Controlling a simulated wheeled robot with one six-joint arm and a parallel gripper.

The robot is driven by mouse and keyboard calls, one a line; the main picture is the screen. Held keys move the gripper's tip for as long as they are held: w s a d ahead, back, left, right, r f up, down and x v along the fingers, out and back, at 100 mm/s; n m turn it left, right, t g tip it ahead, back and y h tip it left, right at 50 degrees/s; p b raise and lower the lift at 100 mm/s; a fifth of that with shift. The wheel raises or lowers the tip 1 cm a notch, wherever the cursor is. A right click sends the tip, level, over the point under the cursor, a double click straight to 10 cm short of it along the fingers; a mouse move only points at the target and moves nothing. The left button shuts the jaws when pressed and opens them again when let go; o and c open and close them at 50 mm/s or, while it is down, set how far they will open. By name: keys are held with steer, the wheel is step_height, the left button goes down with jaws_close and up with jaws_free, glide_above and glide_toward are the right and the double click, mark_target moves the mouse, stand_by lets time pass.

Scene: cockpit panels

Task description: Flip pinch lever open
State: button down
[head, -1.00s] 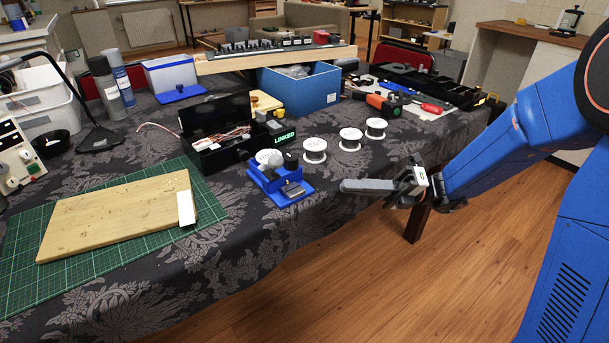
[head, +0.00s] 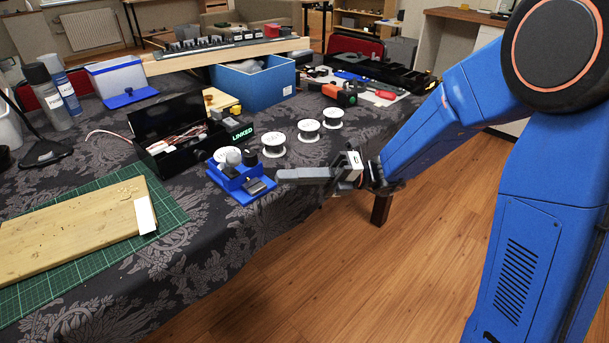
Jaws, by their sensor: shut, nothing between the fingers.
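A small blue device (head: 226,181) stands on the near edge of the dark patterned tablecloth. It carries a dark grey flat plate (head: 256,186) at its front, a black knob (head: 249,158) and a round grey knob (head: 233,156). The pinch lever is probably one of these parts, but they are too small to tell which, or how it is set. My gripper (head: 281,175) is shut and empty. Its grey fingers point left at the device, from just right of it, and appear apart from it.
An open black box (head: 180,152) with wires stands behind the device. White spools (head: 309,130) lie to its right rear. A wooden board (head: 75,230) rests on a green cutting mat (head: 172,207) at left. The table's front edge runs below my gripper, with open floor (head: 330,270) in front.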

mark_target(239, 151)
steer(key=shift+a+r, duration=0.4)
steer(key=shift+a, duration=0.75)
steer(key=shift+a+r, duration=0.4)
steer(key=shift+a, duration=0.7)
steer(key=shift+a+r, duration=0.4)
steer(key=shift+a, duration=0.75)
steer(key=shift+w+a+r+m, duration=0.2)
steer(key=shift+r+m, duration=0.15)
steer(key=shift+m, duration=0.15)
steer(key=shift+w+a+r+m+t+h, duration=0.15)
steer(key=shift+r+m+t+h, duration=0.15)
steer(key=shift+m, duration=0.2)
steer(key=shift+w+a+r+m+t+h, duration=0.15)
steer(key=shift+r+m+t+h, duration=0.15)
steer(key=shift+m, duration=0.2)
steer(key=shift+w+a+r, duration=0.45)
steer(key=shift+a, duration=0.2)
steer(key=shift+w+a+r+m+h, duration=0.25)
steer(key=shift+a+m+h, duration=0.05)
steer(key=shift+m, duration=0.4)
steer(key=shift+w+a+r, duration=0.2)
steer(key=shift+w+a, duration=0.35)
steer(key=shift+a, duration=0.1)
steer(key=shift+w, duration=0.1)
